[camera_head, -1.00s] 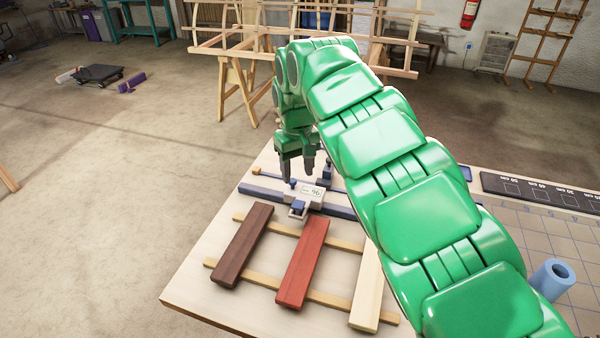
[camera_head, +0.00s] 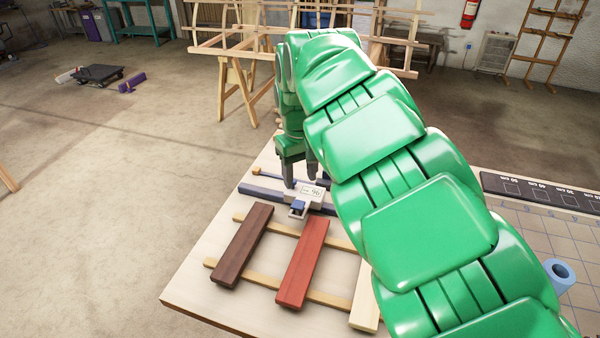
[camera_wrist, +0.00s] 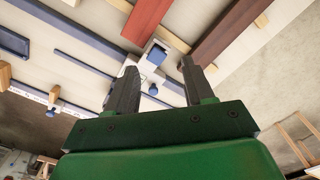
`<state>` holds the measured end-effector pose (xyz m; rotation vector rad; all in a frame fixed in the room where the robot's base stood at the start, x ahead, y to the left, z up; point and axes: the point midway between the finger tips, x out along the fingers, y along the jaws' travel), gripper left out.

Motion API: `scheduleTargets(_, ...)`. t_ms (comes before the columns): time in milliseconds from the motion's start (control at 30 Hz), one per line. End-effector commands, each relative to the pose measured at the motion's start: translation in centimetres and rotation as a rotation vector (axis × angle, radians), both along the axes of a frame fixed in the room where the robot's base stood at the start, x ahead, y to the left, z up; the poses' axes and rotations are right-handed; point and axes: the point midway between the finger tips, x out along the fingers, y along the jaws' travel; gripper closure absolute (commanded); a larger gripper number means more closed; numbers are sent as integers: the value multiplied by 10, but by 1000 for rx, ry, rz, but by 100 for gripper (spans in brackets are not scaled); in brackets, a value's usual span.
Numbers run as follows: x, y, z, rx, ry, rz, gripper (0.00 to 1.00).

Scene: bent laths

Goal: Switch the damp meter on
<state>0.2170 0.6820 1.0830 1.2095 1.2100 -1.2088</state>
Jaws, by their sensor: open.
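A white and grey device with a small label or display, which looks like the damp meter (camera_head: 312,191), sits on a blue-grey bar on the workbench (camera_head: 190,285). It carries small blue parts at its front and left side; I cannot tell which is its switch. In the wrist view the device (camera_wrist: 147,69) shows between and beyond my fingertips, with a blue block and a small blue knob (camera_wrist: 153,90). My gripper (camera_head: 301,182) is open and empty, pointing down just above the device's far left side. My finger (camera_wrist: 124,92) hides part of it.
A dark brown lath (camera_head: 243,245), a red lath (camera_head: 303,262) and a pale lath (camera_head: 365,297) lie across two thin strips in front. My arm hides the bench's middle.

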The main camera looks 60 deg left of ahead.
Motion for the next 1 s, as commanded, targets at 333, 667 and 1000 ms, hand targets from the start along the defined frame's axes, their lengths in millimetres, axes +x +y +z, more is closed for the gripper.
scheduleTargets(333,3,1,-5,0,48,-52,75)
scheduleTargets(667,28,13,-40,-69,497,-569,100)
scheduleTargets(1000,84,27,-74,-318,1001,-1180,100)
